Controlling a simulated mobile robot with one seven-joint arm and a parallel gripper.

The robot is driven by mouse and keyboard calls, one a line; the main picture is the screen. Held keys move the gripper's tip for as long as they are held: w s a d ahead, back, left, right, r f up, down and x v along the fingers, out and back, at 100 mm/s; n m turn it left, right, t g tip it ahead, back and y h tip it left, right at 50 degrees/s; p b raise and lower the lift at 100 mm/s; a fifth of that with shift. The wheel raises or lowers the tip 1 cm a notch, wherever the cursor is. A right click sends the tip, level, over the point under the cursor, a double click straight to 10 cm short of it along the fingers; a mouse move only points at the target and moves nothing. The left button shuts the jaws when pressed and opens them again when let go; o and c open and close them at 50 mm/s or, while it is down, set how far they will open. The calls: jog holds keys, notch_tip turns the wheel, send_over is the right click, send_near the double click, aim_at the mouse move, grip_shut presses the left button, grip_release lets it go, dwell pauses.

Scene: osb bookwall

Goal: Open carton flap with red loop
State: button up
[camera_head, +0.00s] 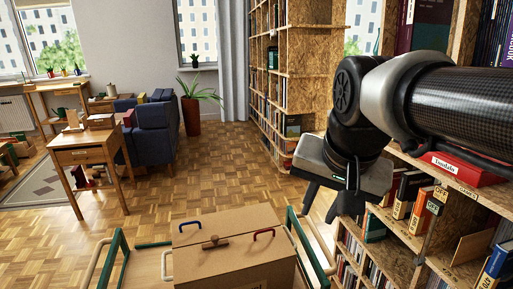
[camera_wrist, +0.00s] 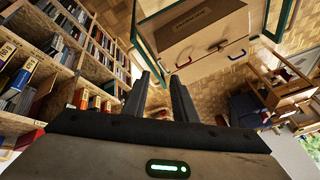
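A brown cardboard carton (camera_head: 235,270) stands at the bottom centre of the head view, its top flaps (camera_head: 225,222) lying closed. A red loop (camera_head: 264,233) sits on the right of the top, a blue loop (camera_head: 190,225) on the left, and a brown handle-like piece (camera_head: 215,243) between them. The wrist view shows the carton (camera_wrist: 205,28) at the top, with the red loop (camera_wrist: 183,62) left of the blue loop (camera_wrist: 237,54). My gripper (camera_head: 317,214) is to the right of and above the carton. Its fingers (camera_wrist: 161,77) are apart and empty, clear of the red loop.
The carton is on a green-framed cart or rack (camera_head: 120,250) with side rails. A tall bookshelf (camera_head: 390,238) runs close along the right, near my arm. A wooden side table (camera_head: 85,155) and blue armchair (camera_head: 153,130) stand at the left. Parquet floor (camera_head: 215,165) beyond the carton is clear.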

jog(key=w+a+f+m+g+b, duration=0.1)
jog(key=w+a+f+m+b, duration=0.15)
jog(key=w, duration=0.35)
jog(key=m+g+b, duration=0.1)
jog(key=m+b, duration=0.1)
jog(key=m, duration=0.6)
send_near(260, 231)
jog(key=shift+n, duration=0.25)
jog(key=b+x, duration=0.1)
jog(key=x, duration=0.6)
jog(key=shift+w, duration=0.15)
grip_shut()
